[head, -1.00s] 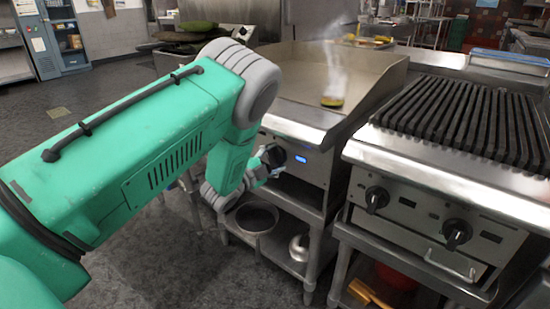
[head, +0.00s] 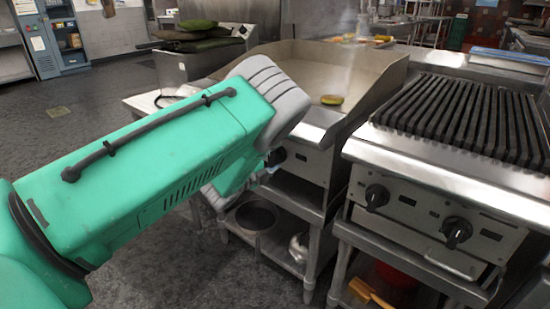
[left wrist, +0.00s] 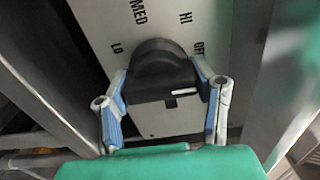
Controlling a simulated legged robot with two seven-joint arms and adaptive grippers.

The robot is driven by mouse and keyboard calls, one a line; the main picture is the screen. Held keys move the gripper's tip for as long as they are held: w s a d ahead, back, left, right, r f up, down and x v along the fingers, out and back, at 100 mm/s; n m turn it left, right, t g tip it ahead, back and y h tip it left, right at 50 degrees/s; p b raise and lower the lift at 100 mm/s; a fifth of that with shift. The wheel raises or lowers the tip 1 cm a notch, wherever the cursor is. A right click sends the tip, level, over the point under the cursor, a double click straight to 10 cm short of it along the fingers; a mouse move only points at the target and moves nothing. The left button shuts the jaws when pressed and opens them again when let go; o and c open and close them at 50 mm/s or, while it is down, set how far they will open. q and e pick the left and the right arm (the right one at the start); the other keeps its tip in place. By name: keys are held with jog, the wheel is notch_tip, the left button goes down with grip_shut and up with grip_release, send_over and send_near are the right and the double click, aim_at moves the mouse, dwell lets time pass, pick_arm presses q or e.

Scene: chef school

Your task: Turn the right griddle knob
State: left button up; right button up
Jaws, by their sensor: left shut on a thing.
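The griddle (head: 300,80) stands mid-picture in the head view, with a yellow-brown piece of food (head: 332,100) on its plate. Its dark right knob (head: 276,157) is on the front panel, partly hidden by my left arm. In the left wrist view the black knob (left wrist: 165,65) sits between the two blue-padded fingers of my left gripper (left wrist: 162,78), which is shut on it. The labels LO, MED, HI and OFF are printed around the knob. A small white mark shows on the knob's block. My right gripper is not in view.
A grill (head: 465,120) with black bars and two black knobs stands to the right of the griddle. A shelf below the griddle holds a pot (head: 256,216). Open floor (head: 150,260) lies at lower left.

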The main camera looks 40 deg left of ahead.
pick_arm(q)
jog(key=shift+s+d+f, duration=0.15)
jog(key=shift+d+f, duration=0.05)
jog(key=shift+f, duration=0.25)
jog(key=o, duration=1.2)
jog(key=shift+c, duration=0.2)
jog(key=shift+r, duration=0.15)
jog(key=shift+a+r, duration=0.1)
jog(key=shift+s, duration=0.3)
jog(key=s, duration=1.1)
jog(key=shift+a, duration=0.45)
jog(key=shift+s, duration=0.1)
